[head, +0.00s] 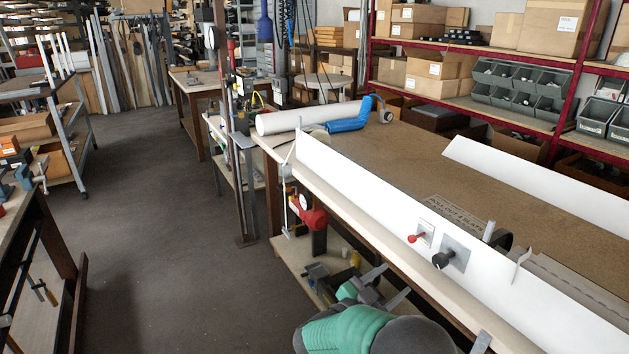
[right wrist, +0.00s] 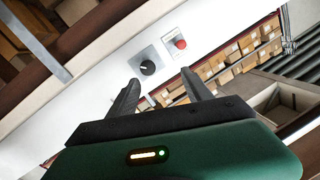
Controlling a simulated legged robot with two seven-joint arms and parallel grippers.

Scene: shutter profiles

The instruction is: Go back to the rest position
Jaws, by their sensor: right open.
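My right gripper (head: 388,284) is low in the head view, in front of the long bench. Its green and dark arm comes in from the bottom edge. In the right wrist view its two dark fingers (right wrist: 160,80) stand apart with nothing between them. Beyond the fingers is a long white profile (right wrist: 205,28) with a black knob (right wrist: 147,67) and a red button (right wrist: 180,44). In the head view the profile (head: 365,190) runs along the bench's front edge, with the red button (head: 415,238) and black knob (head: 443,259). My left gripper does not show.
The brown bench top (head: 420,150) carries a second white profile (head: 540,180), a white roll (head: 305,118) and a blue tool (head: 350,122). A red-framed shelf (head: 480,100) with boxes and bins stands behind. The grey floor (head: 170,240) at left is clear, between the benches.

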